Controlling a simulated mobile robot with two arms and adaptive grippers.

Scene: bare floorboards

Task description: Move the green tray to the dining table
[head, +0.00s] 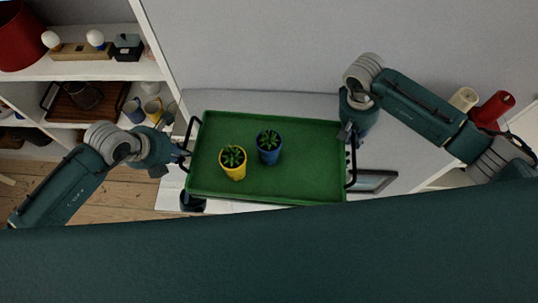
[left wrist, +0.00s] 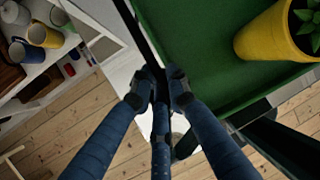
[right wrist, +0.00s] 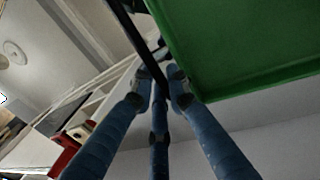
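The green tray (head: 305,178) has raised edges and black handles at its left and right ends. It carries a yellow pot (head: 233,163) and a blue pot (head: 269,147), each upright with a small green plant. My left gripper (head: 183,153) is closed around the left handle; the left wrist view shows its fingers (left wrist: 158,88) on the black bar. My right gripper (head: 349,133) is at the right handle; the right wrist view shows its fingers (right wrist: 163,84) closed on that bar. Whether the tray touches the white surface beneath is hidden. No dining table is identifiable.
A white shelf unit (head: 95,70) at the left holds mugs, a brown tray (head: 75,103) and ornaments. A white surface (head: 280,100) lies behind and below the tray against a wall. Red and cream candles (head: 492,110) stand at the right. Floorboards (head: 130,190) show at lower left.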

